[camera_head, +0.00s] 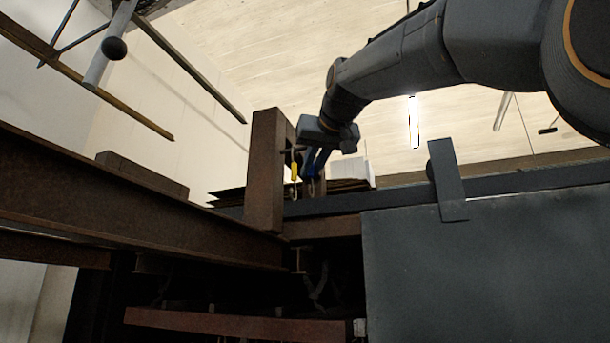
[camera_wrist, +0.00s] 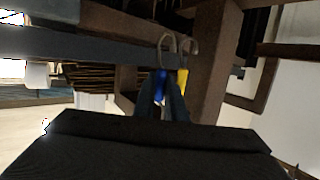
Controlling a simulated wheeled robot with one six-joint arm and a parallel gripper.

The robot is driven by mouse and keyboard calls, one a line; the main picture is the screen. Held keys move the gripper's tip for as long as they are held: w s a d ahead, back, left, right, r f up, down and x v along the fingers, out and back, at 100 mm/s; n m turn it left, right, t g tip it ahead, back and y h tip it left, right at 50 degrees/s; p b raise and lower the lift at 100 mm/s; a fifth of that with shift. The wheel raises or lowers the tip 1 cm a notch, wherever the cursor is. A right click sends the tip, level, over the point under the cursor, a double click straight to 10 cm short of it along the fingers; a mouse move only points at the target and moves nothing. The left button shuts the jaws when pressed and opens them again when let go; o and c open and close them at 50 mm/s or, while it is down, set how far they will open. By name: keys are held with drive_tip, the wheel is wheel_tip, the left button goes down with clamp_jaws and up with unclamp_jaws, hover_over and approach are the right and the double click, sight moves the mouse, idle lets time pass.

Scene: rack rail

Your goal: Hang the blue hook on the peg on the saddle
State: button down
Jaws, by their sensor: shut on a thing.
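The blue hook (camera_wrist: 161,85) has a blue handle and a curved metal end. My gripper (camera_wrist: 163,100) is shut on its blue handle, and the metal curve extends beyond the fingertips. In the head view my gripper (camera_head: 315,160) is beside the brown upright post, with the blue of the hook (camera_head: 308,162) partly hidden by the fingers. A yellow hook (camera_head: 294,171) is close to its left; it also shows in the wrist view (camera_wrist: 182,82). A small peg-like piece (camera_head: 293,150) shows by the post above the yellow hook. I cannot tell which part is the saddle.
The brown upright post (camera_head: 264,170) stands close left of my gripper. A dark rail (camera_head: 400,193) runs across behind, and a grey panel (camera_head: 490,260) fills the lower right. Brown beams (camera_head: 130,205) cross the left.

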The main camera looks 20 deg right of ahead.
drive_tip(key=shift+f, duration=0.15)
drive_tip(key=c, duration=1.7)
unclamp_jaws()
drive_tip(key=shift+b+v, duration=1.65)
drive_tip(key=shift+v, duration=2.3)
drive_tip(key=shift+d, duration=0.1)
